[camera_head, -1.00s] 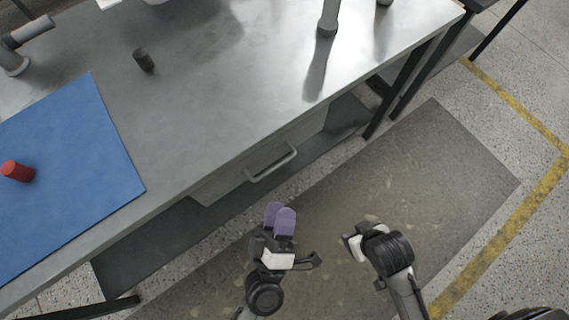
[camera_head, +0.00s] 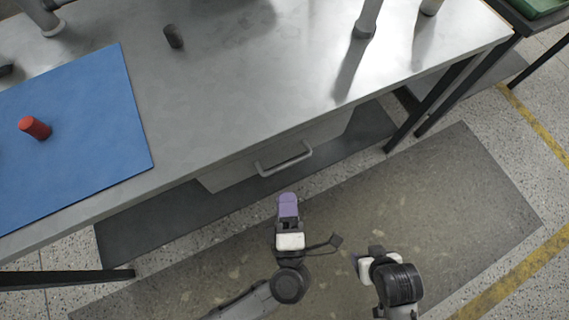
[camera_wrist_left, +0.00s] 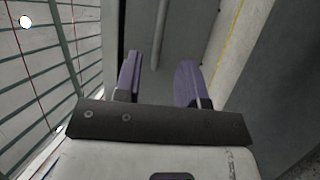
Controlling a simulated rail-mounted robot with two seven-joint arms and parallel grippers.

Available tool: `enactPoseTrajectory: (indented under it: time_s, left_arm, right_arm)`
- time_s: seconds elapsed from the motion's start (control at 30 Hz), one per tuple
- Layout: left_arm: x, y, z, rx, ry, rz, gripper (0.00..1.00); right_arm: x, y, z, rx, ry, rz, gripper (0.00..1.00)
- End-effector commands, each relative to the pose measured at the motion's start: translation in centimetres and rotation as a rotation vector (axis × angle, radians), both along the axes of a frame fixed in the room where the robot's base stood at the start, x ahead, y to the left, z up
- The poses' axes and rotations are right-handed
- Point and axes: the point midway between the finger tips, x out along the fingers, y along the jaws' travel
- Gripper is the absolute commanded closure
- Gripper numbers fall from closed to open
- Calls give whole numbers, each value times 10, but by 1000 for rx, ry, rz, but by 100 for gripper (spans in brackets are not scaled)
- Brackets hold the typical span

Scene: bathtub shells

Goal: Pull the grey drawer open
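The grey drawer (camera_head: 232,174) sits under the front edge of the metal table. Its bar handle (camera_head: 284,160) faces the floor side, and the drawer looks closed. My left gripper (camera_head: 289,203) is below the handle in the head view, apart from it, with purple fingers pointing toward the table. In the left wrist view the two fingers of the left gripper (camera_wrist_left: 160,78) stand apart with nothing between them. My right gripper (camera_head: 358,262) is lower right, away from the drawer. Its fingers are mostly hidden, so its opening cannot be told.
The metal table (camera_head: 255,75) carries a blue mat (camera_head: 85,125), a red cylinder (camera_head: 35,127) and a dark cylinder (camera_head: 173,37). A dark lower shelf (camera_head: 160,222) runs below. Black table legs (camera_head: 430,105) stand at the right. The floor mat (camera_head: 450,200) is clear.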

Motion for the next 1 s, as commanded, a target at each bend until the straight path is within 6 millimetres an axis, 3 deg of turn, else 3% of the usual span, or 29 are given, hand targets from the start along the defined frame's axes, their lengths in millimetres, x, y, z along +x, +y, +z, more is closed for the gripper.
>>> enactPoseTrajectory:
  time_s: [0.2,0.43,0.63,1.0]
  left_arm:
    - [40,3,5,-1,-5,-1,63]
    - [68,6,10,-2,-3,-1,63]
    - [79,7,13,-2,-2,-1,63]
    - [81,7,14,-1,-1,-1,64]
  right_arm:
    - [0,0,-17,0,0,0,35]
    - [0,-1,-26,-2,0,1,35]
    - [0,-3,-29,-9,0,5,35]
    - [0,-3,-29,-9,0,6,35]
